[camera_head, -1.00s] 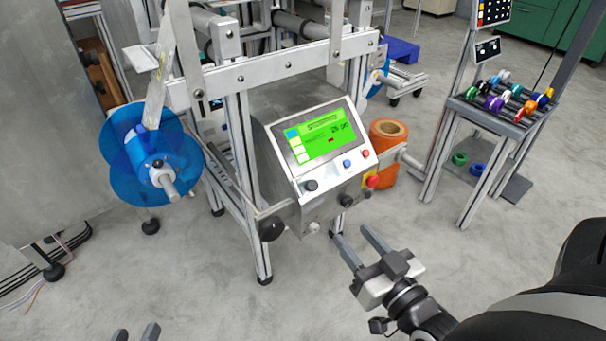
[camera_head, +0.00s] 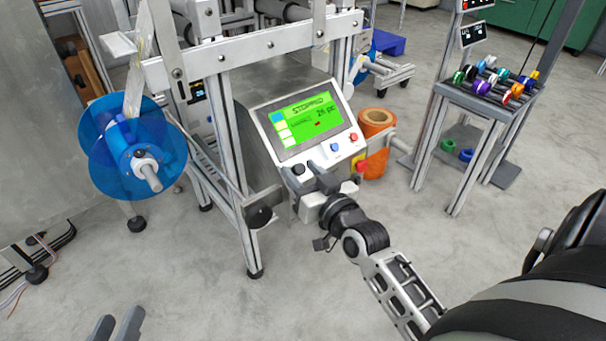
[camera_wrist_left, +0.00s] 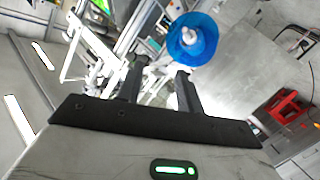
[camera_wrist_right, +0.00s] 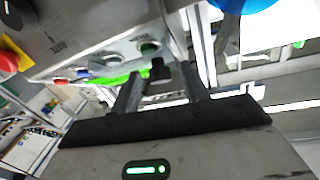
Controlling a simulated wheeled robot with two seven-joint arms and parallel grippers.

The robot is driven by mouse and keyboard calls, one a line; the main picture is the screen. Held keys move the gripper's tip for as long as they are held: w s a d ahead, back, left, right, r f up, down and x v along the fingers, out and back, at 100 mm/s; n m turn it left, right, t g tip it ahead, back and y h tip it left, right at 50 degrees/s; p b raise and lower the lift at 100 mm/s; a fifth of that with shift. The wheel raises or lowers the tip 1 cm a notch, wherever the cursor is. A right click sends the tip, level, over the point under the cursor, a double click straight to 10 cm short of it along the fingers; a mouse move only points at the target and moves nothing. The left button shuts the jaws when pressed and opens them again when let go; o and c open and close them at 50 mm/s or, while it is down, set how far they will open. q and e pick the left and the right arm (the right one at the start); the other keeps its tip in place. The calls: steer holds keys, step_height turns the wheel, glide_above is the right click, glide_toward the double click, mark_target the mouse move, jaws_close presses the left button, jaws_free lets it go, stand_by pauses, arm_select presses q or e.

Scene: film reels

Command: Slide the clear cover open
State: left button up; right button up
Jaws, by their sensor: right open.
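I cannot make out a clear cover in any view. The machine's control panel (camera_head: 300,122) has a green screen reading "STOPPED", with blue and red buttons and a black knob near its lower edge. My right gripper (camera_head: 311,172) is open at the panel's lower front and hides part of it. In the right wrist view its fingers (camera_wrist_right: 162,82) are apart, with a black knob (camera_wrist_right: 158,68) showing between their tips; I cannot tell whether they touch it. My left gripper (camera_head: 122,318) is open and empty, low at the left, away from the machine.
A blue film reel (camera_head: 132,148) hangs left of the panel. An orange roll (camera_head: 376,128) stands to its right. A small rack (camera_head: 478,105) holds several coloured spools at the right. The floor in front is clear.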

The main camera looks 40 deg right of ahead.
mark_target(294, 154)
arm_select(q)
steer(key=shift+r, duration=0.2)
arm_select(e)
jaws_close()
steer(key=shift+r, duration=0.1)
steer(key=w+r+p, duration=0.2)
steer(key=p, duration=0.1)
steer(key=shift+w+a+r, duration=0.1)
steer(key=shift+w+r, duration=0.1)
steer(key=shift+r, duration=0.2)
steer(key=shift+w+p, duration=0.35)
steer(key=shift+p, duration=0.05)
jaws_free()
arm_select(q)
steer(key=shift+s+a+f+m+g+y, duration=0.1)
steer(key=shift+a+f+m+g+y, duration=0.35)
steer(key=shift+a+m+y, duration=0.2)
steer(key=shift+d, duration=0.1)
